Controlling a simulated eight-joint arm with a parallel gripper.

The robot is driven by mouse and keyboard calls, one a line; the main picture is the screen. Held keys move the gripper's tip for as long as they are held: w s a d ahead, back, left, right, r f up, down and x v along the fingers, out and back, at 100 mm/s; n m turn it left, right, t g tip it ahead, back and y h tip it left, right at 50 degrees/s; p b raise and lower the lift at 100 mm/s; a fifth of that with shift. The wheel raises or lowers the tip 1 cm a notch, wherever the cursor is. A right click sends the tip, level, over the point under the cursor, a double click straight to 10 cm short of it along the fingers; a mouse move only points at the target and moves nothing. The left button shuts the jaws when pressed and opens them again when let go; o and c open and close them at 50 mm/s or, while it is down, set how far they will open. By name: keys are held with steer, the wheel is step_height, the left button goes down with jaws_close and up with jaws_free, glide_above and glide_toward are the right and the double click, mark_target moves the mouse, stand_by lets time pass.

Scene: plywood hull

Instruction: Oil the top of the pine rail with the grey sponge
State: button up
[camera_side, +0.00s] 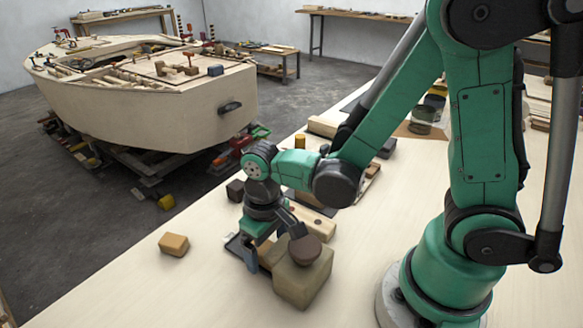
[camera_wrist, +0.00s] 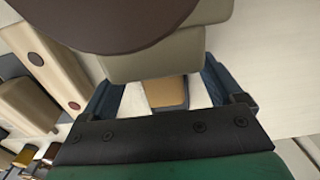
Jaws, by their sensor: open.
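My gripper (camera_side: 272,248) points down over the bench with its jaws apart; in the wrist view its two dark blue fingers (camera_wrist: 166,88) stand either side of a small tan block with a dark grey lower face (camera_wrist: 165,92). I cannot tell whether they touch it. Beside the gripper is a grey-olive block (camera_side: 300,283) with a round dark brown top; it also fills the top of the wrist view (camera_wrist: 150,62). I cannot tell for sure which is the grey sponge. A pale wooden bar with dark round spots (camera_side: 316,222), perhaps the pine rail, lies behind the gripper.
An orange-tan block (camera_side: 174,243) lies alone to the left on the bench. A small dark block (camera_side: 235,190) and a yellow cylinder (camera_side: 300,141) stand behind my gripper. The bench front left is clear. A plywood hull (camera_side: 160,110) stands beyond the bench.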

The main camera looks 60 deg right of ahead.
jaws_close()
steer(key=shift+w, duration=1.6)
jaws_free()
steer(key=shift+r, duration=2.8)
